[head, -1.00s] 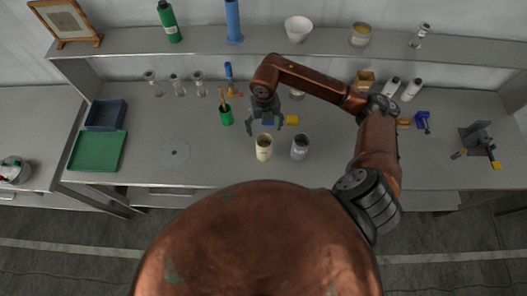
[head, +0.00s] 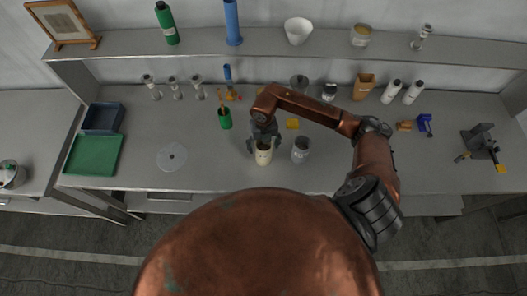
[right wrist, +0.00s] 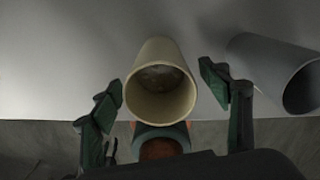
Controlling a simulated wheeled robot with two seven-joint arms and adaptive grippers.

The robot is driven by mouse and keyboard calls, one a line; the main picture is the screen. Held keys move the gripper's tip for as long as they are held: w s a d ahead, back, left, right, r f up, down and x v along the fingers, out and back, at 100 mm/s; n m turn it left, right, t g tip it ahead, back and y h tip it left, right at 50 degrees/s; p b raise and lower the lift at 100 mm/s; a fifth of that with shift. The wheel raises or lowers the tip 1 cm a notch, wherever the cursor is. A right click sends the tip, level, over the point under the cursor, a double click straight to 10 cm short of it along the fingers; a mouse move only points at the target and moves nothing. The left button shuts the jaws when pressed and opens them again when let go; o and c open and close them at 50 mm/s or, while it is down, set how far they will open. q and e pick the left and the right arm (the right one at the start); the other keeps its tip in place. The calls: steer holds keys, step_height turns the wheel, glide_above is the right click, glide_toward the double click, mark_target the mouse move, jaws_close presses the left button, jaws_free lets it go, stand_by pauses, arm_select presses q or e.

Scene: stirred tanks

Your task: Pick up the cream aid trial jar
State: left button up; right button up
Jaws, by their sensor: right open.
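The cream jar (head: 263,156) stands upright on the bench, and in the right wrist view the cream jar (right wrist: 160,82) shows its open mouth with something grey-brown inside. My right gripper (head: 264,146) is over it, and in the right wrist view the right gripper (right wrist: 172,88) is open with one green-padded finger on each side of the jar. Gaps show between the fingers and the jar wall. A grey jar (head: 300,150) stands just to the right, and it also shows in the right wrist view (right wrist: 270,70). My left gripper is not in view.
A green pot with tools (head: 225,118) stands left of the gripper, and a pale disc (head: 172,157) lies further left. A green tray (head: 93,155) is at the far left. A shelf (head: 270,42) runs along the back. The bench between disc and cream jar is clear.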

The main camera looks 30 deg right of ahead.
steer(key=shift+f, duration=0.45)
steer(key=shift+c, duration=0.2)
steer(key=c, duration=1.6)
steer(key=shift+r, duration=0.1)
